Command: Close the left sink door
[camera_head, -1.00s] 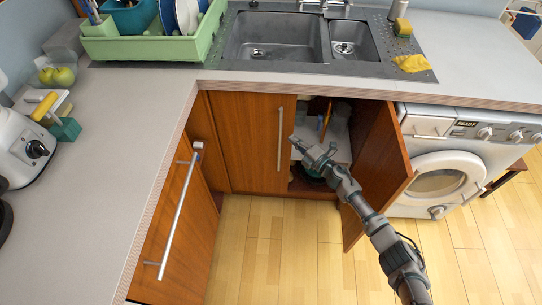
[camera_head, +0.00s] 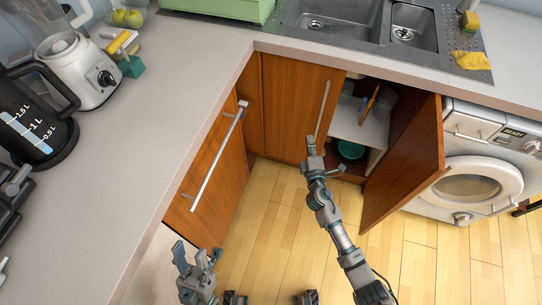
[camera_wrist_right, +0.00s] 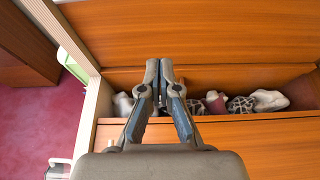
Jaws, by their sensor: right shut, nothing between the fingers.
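The left sink door (camera_head: 290,105) is a wooden panel with a vertical bar handle (camera_head: 321,112). It looks flush or nearly so; I cannot tell if a small gap remains. The right sink door (camera_head: 408,165) stands wide open and bares the cabinet inside. My right gripper (camera_head: 313,150) is shut and empty, by the lower right edge of the left door; contact cannot be told. In the right wrist view its fingertips (camera_wrist_right: 160,75) are together. My left gripper (camera_head: 193,260) is open and empty, low at the left, away from both doors.
The cabinet holds a shelf (camera_head: 365,130) and a green bowl (camera_head: 350,150). A washing machine (camera_head: 475,185) stands at right. Another wooden door (camera_head: 225,165) is at left. Floor (camera_head: 270,240) is clear. The right wrist view shows an open drawer with bundled cloth items (camera_wrist_right: 240,104).

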